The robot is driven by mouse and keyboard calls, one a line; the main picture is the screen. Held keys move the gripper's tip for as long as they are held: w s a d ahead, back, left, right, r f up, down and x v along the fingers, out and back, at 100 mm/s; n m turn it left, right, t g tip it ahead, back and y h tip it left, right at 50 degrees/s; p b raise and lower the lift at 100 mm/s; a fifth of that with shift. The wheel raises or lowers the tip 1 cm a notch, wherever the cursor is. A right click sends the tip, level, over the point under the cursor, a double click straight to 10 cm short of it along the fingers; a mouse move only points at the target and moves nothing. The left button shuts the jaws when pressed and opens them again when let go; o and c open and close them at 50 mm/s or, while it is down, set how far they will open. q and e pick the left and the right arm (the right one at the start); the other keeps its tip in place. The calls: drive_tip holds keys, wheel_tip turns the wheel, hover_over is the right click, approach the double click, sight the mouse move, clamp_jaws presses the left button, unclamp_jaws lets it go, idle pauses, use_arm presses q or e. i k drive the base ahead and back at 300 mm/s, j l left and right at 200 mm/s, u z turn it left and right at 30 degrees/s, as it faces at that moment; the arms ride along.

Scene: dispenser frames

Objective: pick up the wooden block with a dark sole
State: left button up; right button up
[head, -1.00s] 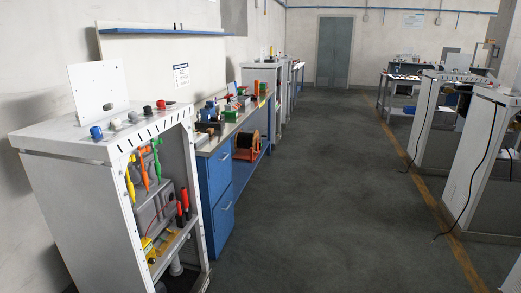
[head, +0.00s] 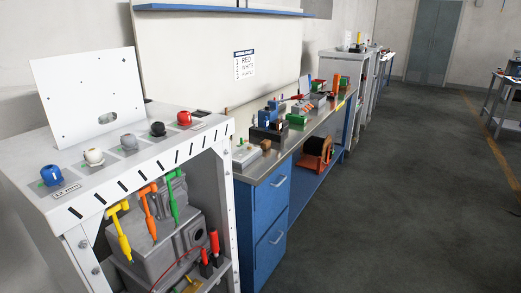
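A small brown, wood-coloured block (head: 265,145) sits on the near end of the metal-topped workbench (head: 262,168), beside a light grey box (head: 246,154). It is too small to tell whether it has a dark sole. Neither of my grippers shows in the head view.
A white cabinet (head: 100,178) with coloured knobs and hanging yellow, orange and green tools stands at the near left. Blue drawers (head: 265,225) are under the bench, with an orange reel (head: 316,153) beyond them. More items crowd the bench top. The dark floor (head: 390,200) on the right is clear.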

sight(265, 145)
drive_tip(key=u, duration=0.25)
drive_tip(key=i+l+u, duration=0.2)
drive_tip(key=u, duration=0.2)
drive_tip(key=i+l+u, duration=0.15)
drive_tip(key=l+u, duration=0.3)
drive_tip(key=i+l+u, duration=0.1)
drive_tip(key=u, duration=0.3)
drive_tip(key=l, duration=0.1)
